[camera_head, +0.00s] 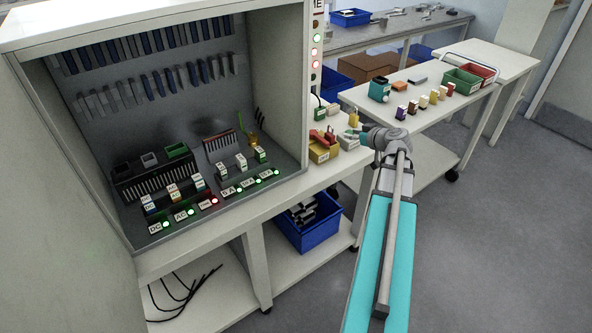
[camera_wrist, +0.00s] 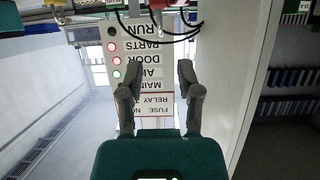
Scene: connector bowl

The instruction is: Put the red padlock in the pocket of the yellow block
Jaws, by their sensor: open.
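A yellow block (camera_head: 324,154) stands at the front of the bench ledge, just right of the cabinet. A small red item (camera_head: 329,135), which may be the red padlock, shows at its top; I cannot tell whether it lies in, on or behind the block. My gripper (camera_head: 351,134) is just right of the block in the head view, apparently empty. In the wrist view my gripper (camera_wrist: 155,82) has its two fingers spread, with nothing between them. A red thing (camera_wrist: 168,3) is cut off at the top edge there; I cannot tell if it is the padlock.
A yellow item (camera_head: 353,118) and a green item (camera_head: 319,111) stand behind the block. The cabinet (camera_head: 309,90) with its lamp panel (camera_wrist: 138,62) rises close by. Black cables (camera_wrist: 160,35) loop near the panel. The right table (camera_head: 420,112) holds several small blocks and bins.

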